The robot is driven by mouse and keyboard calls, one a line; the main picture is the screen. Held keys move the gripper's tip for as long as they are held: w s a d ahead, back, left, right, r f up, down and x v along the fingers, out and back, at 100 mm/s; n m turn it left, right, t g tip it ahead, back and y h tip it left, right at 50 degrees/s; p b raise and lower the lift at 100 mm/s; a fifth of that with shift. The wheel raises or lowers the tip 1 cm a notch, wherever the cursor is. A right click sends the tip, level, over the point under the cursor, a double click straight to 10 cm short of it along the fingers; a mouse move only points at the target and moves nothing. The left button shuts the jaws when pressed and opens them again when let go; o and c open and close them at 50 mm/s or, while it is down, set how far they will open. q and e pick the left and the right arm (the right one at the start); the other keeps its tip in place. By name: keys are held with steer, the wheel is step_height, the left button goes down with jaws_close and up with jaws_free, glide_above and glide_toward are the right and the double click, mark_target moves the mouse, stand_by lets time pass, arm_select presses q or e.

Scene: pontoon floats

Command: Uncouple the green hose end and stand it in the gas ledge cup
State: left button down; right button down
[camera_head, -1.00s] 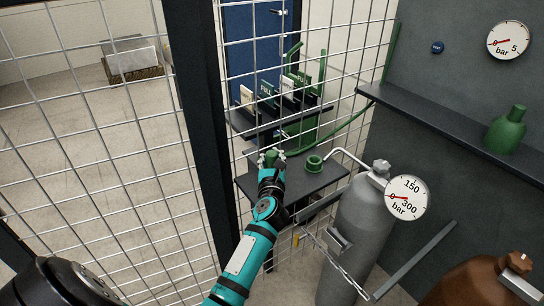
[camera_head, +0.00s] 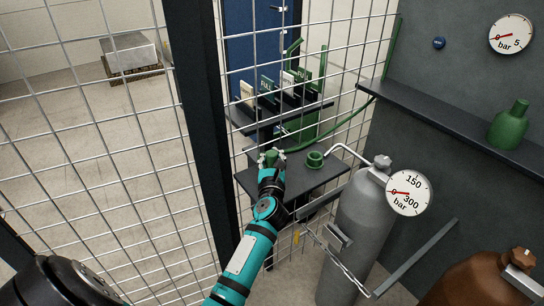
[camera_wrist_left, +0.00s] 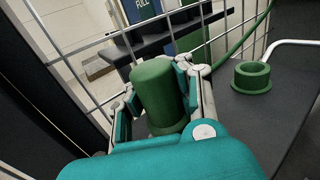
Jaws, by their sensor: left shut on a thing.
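My left gripper (camera_head: 270,158) is shut on a green cylindrical piece, the green hose end (camera_head: 270,154), at the left part of a dark ledge (camera_head: 325,178). In the left wrist view the hose end (camera_wrist_left: 157,90) is nearly upright between the fingers (camera_wrist_left: 158,98), with a wider rim at its base. I cannot tell whether its base touches the ledge. A green ring-shaped cup (camera_head: 315,160) stands on the ledge to the right of the gripper, apart from it; it also shows in the left wrist view (camera_wrist_left: 250,76) with its opening upward. My right gripper is not in view.
A wire mesh fence (camera_head: 110,150) with a dark post (camera_head: 198,120) stands at the left. A grey gas cylinder (camera_head: 355,225) with a gauge (camera_head: 408,192) is right of the ledge. A green hose (camera_head: 345,128) curves behind. A silver pipe (camera_head: 350,152) passes near the cup.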

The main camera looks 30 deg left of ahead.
arm_select(q)
steer(key=shift+f+b, duration=0.8)
steer(key=shift+f, duration=0.3)
steer(key=c, duration=1.1)
jaws_free()
steer(key=shift+c, duration=0.2)
steer(key=shift+s+d, duration=0.1)
steer(key=v, duration=1.1)
steer(key=shift+s+d, duration=0.2)
steer(key=shift+s, duration=0.15)
